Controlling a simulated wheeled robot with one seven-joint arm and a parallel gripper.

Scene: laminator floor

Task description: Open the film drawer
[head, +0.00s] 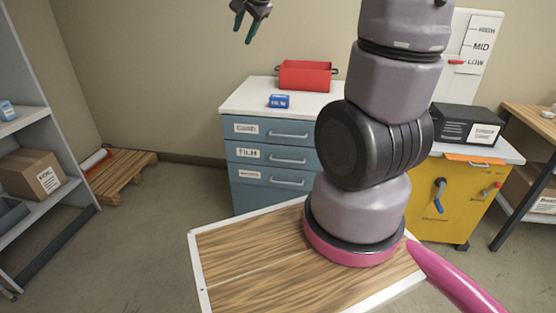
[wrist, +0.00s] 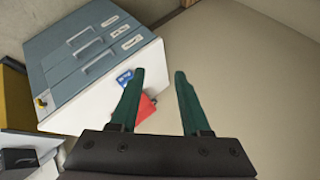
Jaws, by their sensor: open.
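The blue cabinet (head: 233,183) with a white top stands against the back wall and has three drawers, all shut. The middle one, the film drawer (head: 265,154), carries a label reading FILM and has a bar handle (head: 287,160). In the wrist view the cabinet appears turned, its drawer fronts at upper left, with the film drawer (wrist: 88,46) in the middle. My gripper (head: 243,35) is high up, above and left of the cabinet in the head view, touching nothing. In the wrist view its two green fingers (wrist: 160,72) are apart and empty.
A red bin (head: 305,75) and a small blue box (head: 279,101) sit on the cabinet top. A yellow cabinet (head: 450,200) with a black machine (head: 467,124) stands to the right. Shelving (head: 40,195) and a pallet (head: 120,172) are at left.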

